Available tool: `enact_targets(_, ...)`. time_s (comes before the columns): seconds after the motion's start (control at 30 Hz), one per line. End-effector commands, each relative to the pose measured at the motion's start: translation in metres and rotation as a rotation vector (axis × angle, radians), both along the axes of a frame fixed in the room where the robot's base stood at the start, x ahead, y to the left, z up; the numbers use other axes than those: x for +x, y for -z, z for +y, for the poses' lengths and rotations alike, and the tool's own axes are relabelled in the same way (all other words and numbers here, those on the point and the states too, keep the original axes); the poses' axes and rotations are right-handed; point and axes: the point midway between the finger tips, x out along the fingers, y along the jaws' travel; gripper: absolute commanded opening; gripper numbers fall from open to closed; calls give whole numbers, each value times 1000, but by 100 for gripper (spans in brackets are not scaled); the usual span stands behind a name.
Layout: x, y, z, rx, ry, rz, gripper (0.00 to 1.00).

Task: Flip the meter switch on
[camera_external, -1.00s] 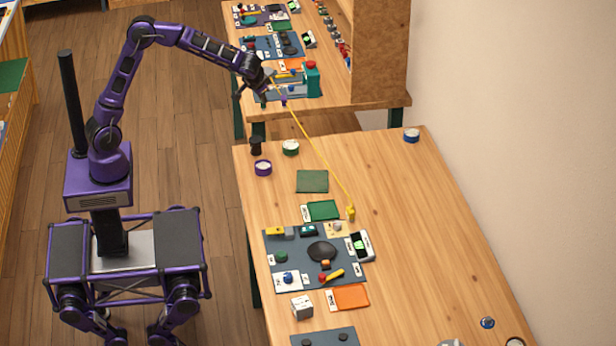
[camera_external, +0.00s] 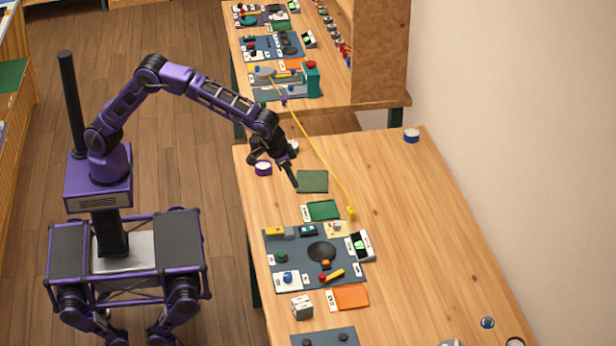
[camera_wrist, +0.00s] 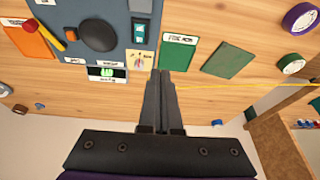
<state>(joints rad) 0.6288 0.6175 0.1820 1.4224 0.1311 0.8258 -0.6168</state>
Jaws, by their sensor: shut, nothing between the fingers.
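A dark grey panel (camera_external: 300,262) lies on the near table and also fills the top left of the wrist view (camera_wrist: 75,12). A small teal and black switch (camera_external: 308,230) sits at its far edge; it shows in the wrist view (camera_wrist: 139,32), its position unclear. A meter-like box with a lit green display (camera_external: 360,246) stands at the panel's right edge, also in the wrist view (camera_wrist: 107,73). I cannot tell which switch is the meter's. My gripper (camera_external: 294,184) is shut and empty, pointing down near the dark green mat, apart from the panel; its fingers show centrally (camera_wrist: 161,74).
A yellow cable (camera_external: 318,152) stretches from the far table to a yellow plug (camera_external: 351,213) beside the panel. The table's right side is mostly clear.

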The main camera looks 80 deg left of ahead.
Motion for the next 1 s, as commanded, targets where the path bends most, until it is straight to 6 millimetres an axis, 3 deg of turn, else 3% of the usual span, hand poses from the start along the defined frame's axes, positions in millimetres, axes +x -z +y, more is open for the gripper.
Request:
enact_targets(0.1,-5,-1,-26,-16,34,-12,0)
enact_targets(0.2,-6,-2,-37,-24,48,-18,0)
enact_targets(0.67,-6,1,-40,-26,51,-19,0)
enact_targets(0.83,1,20,-39,-25,50,-17,0)
enact_targets(1.0,13,54,-39,-24,51,-16,0)
